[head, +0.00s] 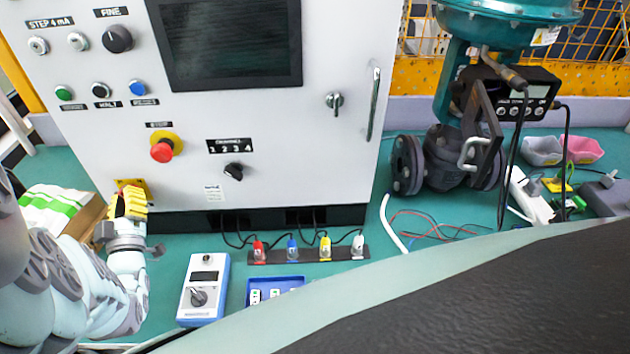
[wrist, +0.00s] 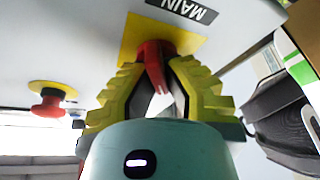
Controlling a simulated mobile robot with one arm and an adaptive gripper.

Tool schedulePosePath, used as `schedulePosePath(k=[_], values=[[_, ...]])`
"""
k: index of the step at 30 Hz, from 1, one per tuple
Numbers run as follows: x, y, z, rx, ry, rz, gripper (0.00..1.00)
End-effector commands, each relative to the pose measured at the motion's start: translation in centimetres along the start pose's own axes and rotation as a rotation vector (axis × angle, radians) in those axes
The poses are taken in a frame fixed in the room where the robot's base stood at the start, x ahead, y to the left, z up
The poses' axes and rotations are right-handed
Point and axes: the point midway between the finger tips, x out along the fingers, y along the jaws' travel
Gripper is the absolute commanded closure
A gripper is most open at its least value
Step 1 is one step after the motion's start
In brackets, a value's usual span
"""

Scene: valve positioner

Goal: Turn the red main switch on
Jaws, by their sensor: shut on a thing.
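The red main switch (wrist: 154,58) sits on a yellow plate (wrist: 133,38) under a black MAIN label (wrist: 183,10) in the wrist view. My gripper (wrist: 162,76) is shut on the switch's red handle, with its yellow ribbed fingers on both sides of it. In the head view my gripper (head: 130,200) is at the lower left of the white cabinet (head: 300,150). There the fingers hide the switch handle, and only part of its yellow plate (head: 146,186) shows. I cannot tell the switch's on or off position.
A red emergency button (head: 162,151) is up and right of my gripper. A box with green stripes (head: 50,205) stands close to its left. A blue-white handheld meter (head: 204,290) and colored plugs (head: 292,250) lie on the teal bench to the right. The cabinet screen (head: 228,40) is dark.

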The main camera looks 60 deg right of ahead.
Motion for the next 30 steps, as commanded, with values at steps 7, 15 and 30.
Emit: schedulePosePath(k=[7,15,30], values=[[0.03,0.04,0.17,0.041,-0.005,0.016,1.00],[0.04,0.09,0.16,0.063,-0.005,0.025,1.00],[0.07,0.18,0.15,0.092,-0.004,0.040,1.00]])
